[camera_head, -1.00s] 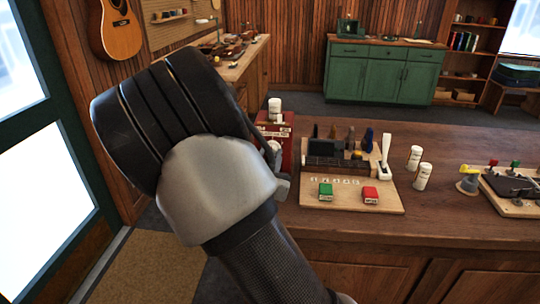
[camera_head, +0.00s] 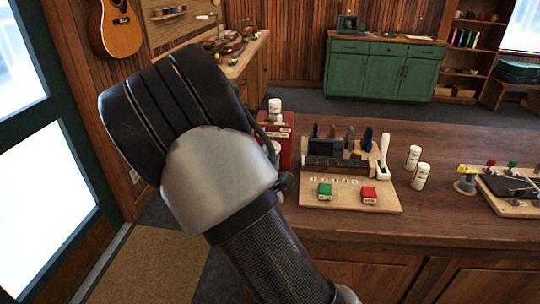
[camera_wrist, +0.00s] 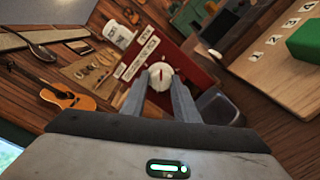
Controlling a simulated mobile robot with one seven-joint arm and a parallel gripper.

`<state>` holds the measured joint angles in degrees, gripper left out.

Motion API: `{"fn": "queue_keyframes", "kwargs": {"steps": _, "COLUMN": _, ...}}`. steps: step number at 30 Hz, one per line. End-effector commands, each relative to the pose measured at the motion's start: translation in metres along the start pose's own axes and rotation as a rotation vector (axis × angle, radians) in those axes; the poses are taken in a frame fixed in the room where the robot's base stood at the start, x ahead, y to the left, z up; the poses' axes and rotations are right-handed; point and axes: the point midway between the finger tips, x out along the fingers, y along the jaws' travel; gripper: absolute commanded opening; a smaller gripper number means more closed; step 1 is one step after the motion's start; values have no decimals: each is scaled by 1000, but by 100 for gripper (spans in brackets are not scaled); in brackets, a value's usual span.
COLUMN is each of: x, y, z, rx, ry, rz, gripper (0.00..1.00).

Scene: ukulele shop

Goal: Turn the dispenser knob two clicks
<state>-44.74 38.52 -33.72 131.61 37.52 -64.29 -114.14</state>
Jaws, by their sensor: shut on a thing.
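The red dispenser (camera_head: 287,157) stands at the left end of the wooden counter, partly hidden behind my arm in the head view. Its round white knob (camera_wrist: 161,75), with a small red mark, faces my wrist camera. It also shows in part in the head view (camera_head: 276,147). My gripper (camera_wrist: 159,86) has one finger on each side of the knob and is shut on it. A white jar (camera_head: 275,109) stands on top of the dispenser; it also shows in the wrist view (camera_wrist: 119,34). My gripper's fingers are hidden behind my arm in the head view.
Right of the dispenser lies a numbered wooden board (camera_head: 330,203) with a green block (camera_head: 325,191), a red block (camera_head: 368,195) and a tool rack (camera_head: 335,162). White bottles (camera_head: 419,177) stand farther right. A fixture board (camera_head: 516,205) lies at the right edge.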

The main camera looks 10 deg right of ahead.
Motion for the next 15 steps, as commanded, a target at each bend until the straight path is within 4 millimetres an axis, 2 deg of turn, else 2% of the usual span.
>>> {"fn": "queue_keyframes", "kwargs": {"steps": 15, "x": 2, "y": -2, "z": 3, "rx": 493, "ry": 11, "rz": -1, "gripper": 5}}
